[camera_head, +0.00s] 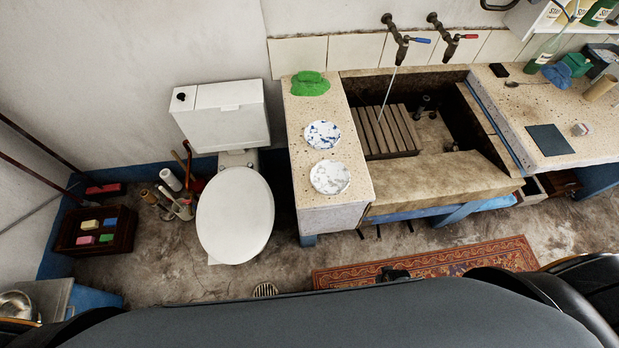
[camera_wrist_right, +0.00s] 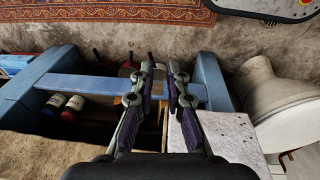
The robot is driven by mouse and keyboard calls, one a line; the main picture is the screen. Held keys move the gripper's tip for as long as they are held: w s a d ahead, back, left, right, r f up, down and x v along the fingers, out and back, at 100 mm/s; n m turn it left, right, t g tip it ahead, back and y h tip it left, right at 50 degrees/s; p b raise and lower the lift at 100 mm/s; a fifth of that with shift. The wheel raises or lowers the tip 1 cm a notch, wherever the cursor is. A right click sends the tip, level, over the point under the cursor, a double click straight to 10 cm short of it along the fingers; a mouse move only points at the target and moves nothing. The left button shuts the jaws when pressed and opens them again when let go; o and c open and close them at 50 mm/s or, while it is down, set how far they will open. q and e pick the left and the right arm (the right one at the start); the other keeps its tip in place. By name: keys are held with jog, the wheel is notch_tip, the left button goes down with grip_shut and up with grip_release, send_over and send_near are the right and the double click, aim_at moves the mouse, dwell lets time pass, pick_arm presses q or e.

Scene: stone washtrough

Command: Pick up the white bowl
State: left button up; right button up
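Two round white dishes lie on the speckled counter left of the stone trough in the head view. The front one, a white bowl with grey marbling (camera_head: 330,177), is near the counter's front end. The one behind it is a white dish with blue patches (camera_head: 323,135). I cannot tell how deep either is. My right gripper (camera_wrist_right: 161,66) shows in the right wrist view, its two fingers apart with nothing between them. The speckled counter end is close to its right; no dish shows there. My left gripper is not in view.
A green cloth (camera_head: 309,84) lies at the back of the counter (camera_head: 303,112). The stone trough (camera_head: 436,180) with a wooden rack (camera_head: 388,132) is to the right. A toilet (camera_head: 235,214) stands left, and a patterned rug (camera_head: 425,262) lies in front.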

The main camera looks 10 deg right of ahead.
jog(key=w+a+r+t, duration=0.1)
jog(key=w+r, duration=0.4)
jog(key=r, duration=0.6)
jog(key=w+a+r, duration=0.2)
jog(key=w+r, duration=0.2)
jog(key=r, duration=0.6)
jog(key=w+a+r+t, duration=0.1)
jog(key=w+r, duration=0.4)
jog(key=r, duration=0.6)
jog(key=m+g+y, duration=0.2)
jog(key=m+y, duration=0.2)
jog(key=m, duration=0.4)
send_over(347, 188)
jog(key=s, duration=0.1)
notch_tip(347, 188, down, 5)
jog(key=shift+s+d+r, duration=0.1)
jog(key=shift+s+d, duration=0.05)
jog(key=f, duration=0.2)
jog(key=w+f+p, duration=0.1)
jog(key=f, duration=0.1)
jog(key=shift+f, duration=0.15)
jog(key=shift+w+a+f, duration=0.15)
jog(key=shift+a+f, duration=0.1)
jog(key=shift+f, duration=0.2)
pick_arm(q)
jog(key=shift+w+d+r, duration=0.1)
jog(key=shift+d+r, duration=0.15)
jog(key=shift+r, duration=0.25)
pick_arm(e)
jog(key=shift+c, duration=0.4)
